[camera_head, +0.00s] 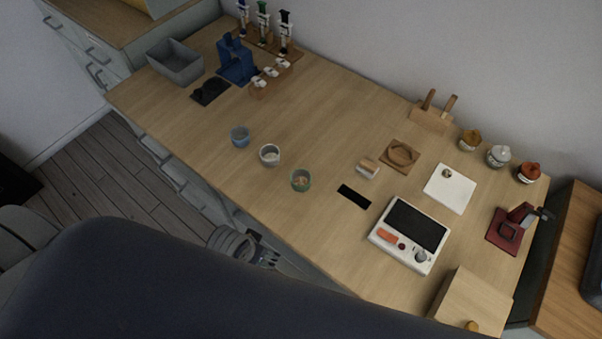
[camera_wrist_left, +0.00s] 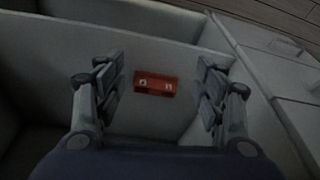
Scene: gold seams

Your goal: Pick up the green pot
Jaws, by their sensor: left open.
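My left gripper (camera_head: 268,256) is low, in front of the table's front edge, apart from the pot. In the left wrist view my left gripper (camera_wrist_left: 160,92) shows two spread grey fingers with nothing held. The green pot is not in the left wrist view. My right gripper is not in view.
A white pot (camera_head: 270,161) and a blue pot (camera_head: 240,142) stand left of the green one. A black strip (camera_head: 354,196) and a white scale-like device (camera_head: 388,256) lie to the right. A red block (camera_wrist_left: 155,83) shows beyond my left fingers.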

